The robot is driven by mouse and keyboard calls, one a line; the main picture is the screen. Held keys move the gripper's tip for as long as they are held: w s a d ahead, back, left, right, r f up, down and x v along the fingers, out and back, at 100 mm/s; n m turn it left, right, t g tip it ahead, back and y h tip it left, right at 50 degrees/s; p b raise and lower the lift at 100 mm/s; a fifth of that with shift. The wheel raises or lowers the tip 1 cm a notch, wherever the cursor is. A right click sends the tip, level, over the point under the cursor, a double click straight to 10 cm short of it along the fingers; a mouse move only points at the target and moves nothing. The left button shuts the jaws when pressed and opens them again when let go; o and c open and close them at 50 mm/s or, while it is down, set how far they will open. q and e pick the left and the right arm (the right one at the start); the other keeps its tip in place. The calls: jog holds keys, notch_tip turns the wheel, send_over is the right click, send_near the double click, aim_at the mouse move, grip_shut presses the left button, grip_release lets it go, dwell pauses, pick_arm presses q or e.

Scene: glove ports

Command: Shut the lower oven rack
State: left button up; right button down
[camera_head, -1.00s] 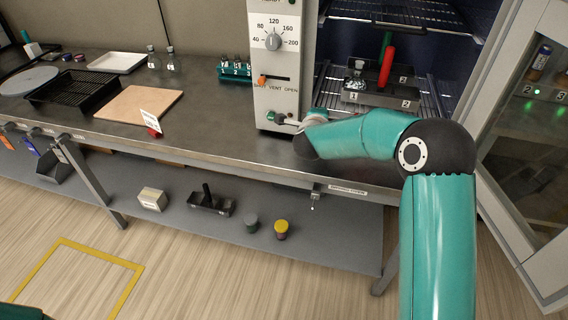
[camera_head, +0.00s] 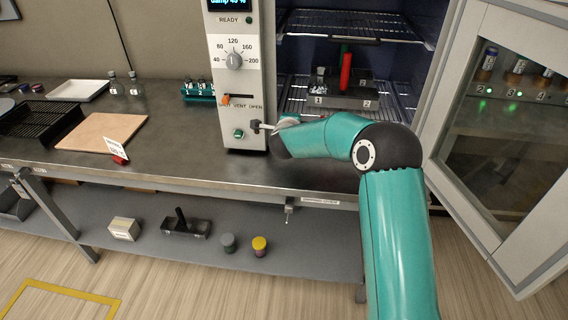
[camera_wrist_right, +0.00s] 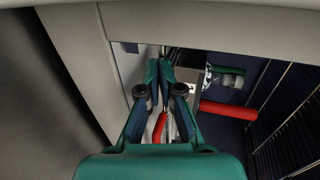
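The oven stands open, its grey control panel (camera_head: 234,80) left of the cavity. The lower rack (camera_head: 296,92) is a wire shelf inside; it holds a grey block (camera_head: 335,98) with labels 1 and 2, and a red handle (camera_head: 346,74) stands there. How far the rack sticks out is hidden behind my right arm. My right arm reaches across the front of the opening. In the wrist view my right gripper (camera_wrist_right: 160,68) has its fingertips close together, near a grey part. The red handle (camera_wrist_right: 228,110) and rack wires (camera_wrist_right: 285,105) lie to the right. Contact with the rack cannot be told.
The oven door (camera_head: 510,125) stands open at the right, with lit vials behind its glass. An upper rack (camera_head: 350,25) is above. A wooden board (camera_head: 100,131) and a black tray (camera_head: 38,119) lie on the bench at left.

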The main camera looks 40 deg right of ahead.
jog(key=shift+a+f, duration=0.2)
jog(key=shift+a, duration=0.25)
jog(key=shift+s+a+b, duration=0.85)
jog(key=shift+s+a, duration=0.25)
jog(key=shift+s, duration=0.05)
jog(key=v, duration=1)
jog(key=shift+s+d+r, duration=0.25)
jog(key=shift+r, duration=0.05)
